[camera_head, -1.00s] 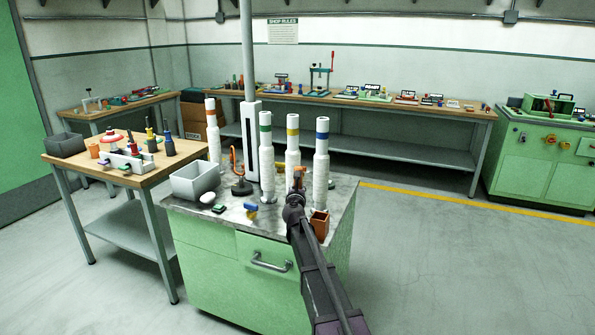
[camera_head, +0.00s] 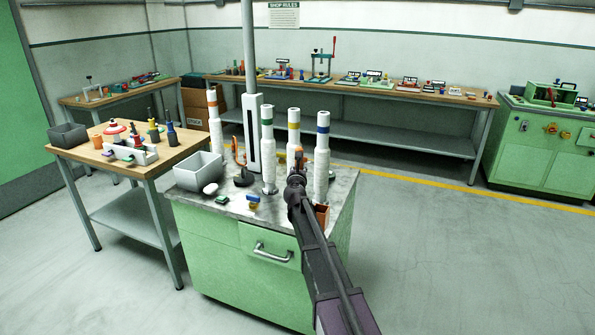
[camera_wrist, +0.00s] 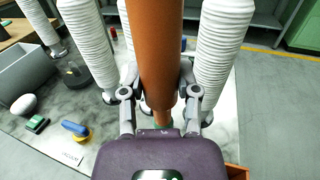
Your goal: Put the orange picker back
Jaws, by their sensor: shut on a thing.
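The orange picker is a plain orange cylinder (camera_wrist: 160,45), upright in the wrist view. My gripper (camera_wrist: 160,82) is shut around it, one finger on each side. In the head view my gripper (camera_head: 296,178) is above the metal top of the green cabinet (camera_head: 235,205), with a bit of orange showing above it. White ribbed columns with coloured bands stand behind and beside it: orange-banded (camera_head: 215,130), green-banded (camera_head: 267,150), yellow-banded (camera_head: 293,135) and blue-banded (camera_head: 321,160).
A grey bin (camera_head: 199,172), a white round piece (camera_head: 210,189) and a blue-and-yellow piece (camera_head: 253,201) lie on the cabinet's left part. A small orange-brown box (camera_head: 321,214) sits at its right edge. A grey post (camera_head: 248,60) rises behind. Floor on the right is clear.

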